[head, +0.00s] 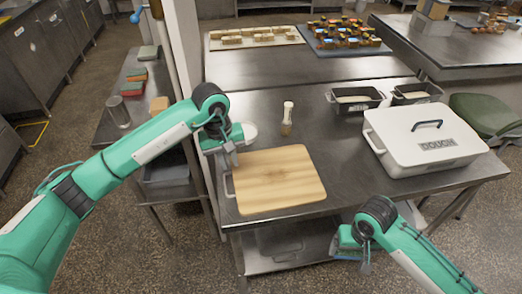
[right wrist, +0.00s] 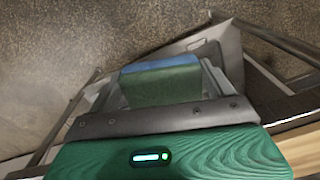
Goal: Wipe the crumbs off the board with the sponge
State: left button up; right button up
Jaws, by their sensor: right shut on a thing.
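The wooden board (head: 278,182) lies on the steel table, with a metal handle at its left side. I cannot make out crumbs on it at this size. My left gripper (head: 233,158) points down at the board's back left corner; whether it touches the board, or is open, is unclear. My right gripper (right wrist: 160,78) is shut on the sponge (right wrist: 160,84), which looks green with a blue layer in the right wrist view. In the head view it is low, off the table's front edge, to the right of the board, and mostly hidden by my arm.
A white box labelled DOUGH (head: 424,140) stands on the table's right side, with dark tins (head: 352,98) behind it. A small jar (head: 287,118) stands behind the board. A lower shelf (head: 285,243) lies under the table (head: 345,150). Table between board and box is clear.

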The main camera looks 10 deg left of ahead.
aim_at(224, 184)
jog(key=shift+r, duration=0.1)
pick_arm(q)
jog(key=shift+y, duration=0.7)
jog(key=a+f+p, duration=0.1)
jog(key=f, duration=0.2)
jog(key=f+p, duration=0.1)
jog(key=f, duration=0.2)
jog(key=a+f+p, duration=0.1)
jog(key=f+p, duration=0.1)
jog(key=f, duration=0.1)
jog(key=shift+w+a+f, duration=0.3)
jog(key=shift+w+f, duration=0.05)
jog(key=shift+w, duration=0.05)
pick_arm(e)
notch_tip(224, 184, up, 4)
jog(key=shift+f, duration=0.1)
pick_arm(q)
jog(key=shift+f, duration=0.75)
jog(key=shift+c, duration=0.5)
grip_shut()
